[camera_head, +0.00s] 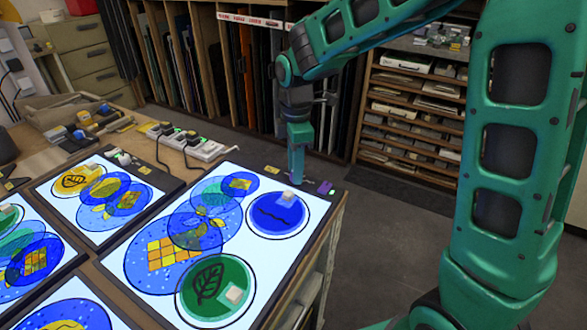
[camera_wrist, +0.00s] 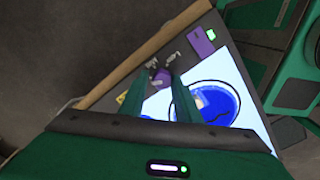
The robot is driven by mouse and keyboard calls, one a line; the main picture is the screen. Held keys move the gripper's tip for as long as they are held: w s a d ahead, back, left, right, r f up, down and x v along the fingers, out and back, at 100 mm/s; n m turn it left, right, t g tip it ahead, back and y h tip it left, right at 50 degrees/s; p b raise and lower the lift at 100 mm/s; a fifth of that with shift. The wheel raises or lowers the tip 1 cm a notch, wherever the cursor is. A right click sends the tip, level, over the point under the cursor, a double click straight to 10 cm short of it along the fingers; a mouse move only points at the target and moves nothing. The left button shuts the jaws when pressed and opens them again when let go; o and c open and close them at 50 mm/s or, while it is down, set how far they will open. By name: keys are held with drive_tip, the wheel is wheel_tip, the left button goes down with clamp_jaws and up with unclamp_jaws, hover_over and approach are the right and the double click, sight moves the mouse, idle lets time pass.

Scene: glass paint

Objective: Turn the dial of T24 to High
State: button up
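A small purple dial (camera_wrist: 160,76) shows in the wrist view on the grey strip along the light table's edge. My gripper (camera_wrist: 160,84) points down over it, with its two green fingers apart and the dial showing between their tips. I cannot tell whether a finger touches it. In the head view my gripper (camera_head: 295,178) is at the far right corner of the light table (camera_head: 236,270), and it hides the dial. A purple plate (camera_wrist: 201,40) with a small bright green patch lies beside the dial; it also shows in the head view (camera_head: 325,187). No T24 lettering or dial setting is readable.
A blue glass disc (camera_head: 277,214) with a small pale block lies close to my gripper. A green leaf disc (camera_head: 215,286) is nearer. A yellow tag (camera_head: 272,169) lies left of my gripper. White power strips (camera_head: 205,150) stand behind. Shelves (camera_head: 415,110) stand beyond the floor.

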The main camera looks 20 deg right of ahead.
drive_tip(key=shift+o, duration=0.9)
wheel_tip(320, 180, up, 11)
drive_tip(key=shift+f, duration=0.15)
drive_tip(key=s+d+f+m, duration=0.2)
drive_tip(key=s+d+m, duration=1.15)
drive_tip(key=d, duration=0.45)
drive_tip(key=s+d+f+m, duration=0.2)
drive_tip(key=s+d+m, duration=0.1)
drive_tip(key=s+m, duration=0.2)
drive_tip(key=s+d+f+m, duration=0.3)
drive_tip(key=s+m, duration=0.2)
drive_tip(key=s, duration=0.5)
drive_tip(key=shift+s+m, duration=0.15)
drive_tip(key=shift+m, duration=0.2)
